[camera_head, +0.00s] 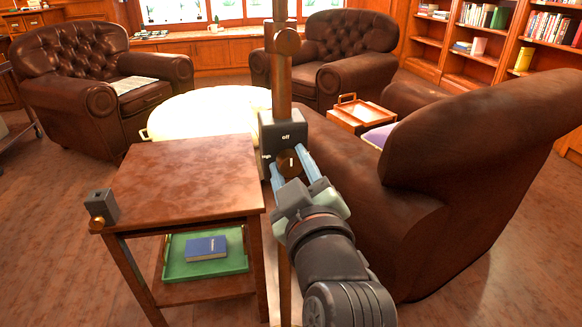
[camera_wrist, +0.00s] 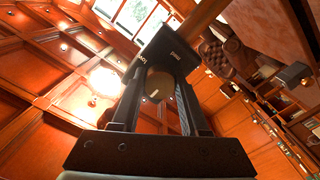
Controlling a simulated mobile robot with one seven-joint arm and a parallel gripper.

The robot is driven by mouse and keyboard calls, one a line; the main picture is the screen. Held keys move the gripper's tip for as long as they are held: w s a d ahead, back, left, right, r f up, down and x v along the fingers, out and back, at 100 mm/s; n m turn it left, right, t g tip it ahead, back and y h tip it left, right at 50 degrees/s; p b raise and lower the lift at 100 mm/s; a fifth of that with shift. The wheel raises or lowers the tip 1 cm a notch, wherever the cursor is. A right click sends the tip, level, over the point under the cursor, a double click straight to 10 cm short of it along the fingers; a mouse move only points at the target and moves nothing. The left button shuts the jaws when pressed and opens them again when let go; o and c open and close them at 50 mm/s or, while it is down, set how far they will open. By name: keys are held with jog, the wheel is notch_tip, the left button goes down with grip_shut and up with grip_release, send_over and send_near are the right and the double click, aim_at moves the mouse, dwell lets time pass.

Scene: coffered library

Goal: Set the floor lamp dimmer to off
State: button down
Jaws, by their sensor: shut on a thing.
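The floor lamp's dimmer is a dark box (camera_head: 268,137) on the wooden lamp post. The word "off" shows on its face above a round brown knob (camera_head: 285,157), and a partly hidden label sits at the left. The knob bears a short pale line; I cannot tell for sure which label it points to. My gripper (camera_head: 290,166) is shut on the knob, one finger on each side. In the wrist view the box (camera_wrist: 163,50) is tilted and the knob (camera_wrist: 159,83) lies between the dark fingers.
A side table (camera_head: 190,180) stands close at the left, with a green tray (camera_head: 178,270) and a blue book (camera_head: 206,248) on its shelf. A leather armchair (camera_head: 440,190) is close at the right. A pale round ottoman (camera_head: 200,108) lies behind.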

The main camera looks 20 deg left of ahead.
jog(key=shift+c, duration=2.1)
grip_release()
jog(key=p+v, duration=0.2)
jog(key=v, duration=1.1)
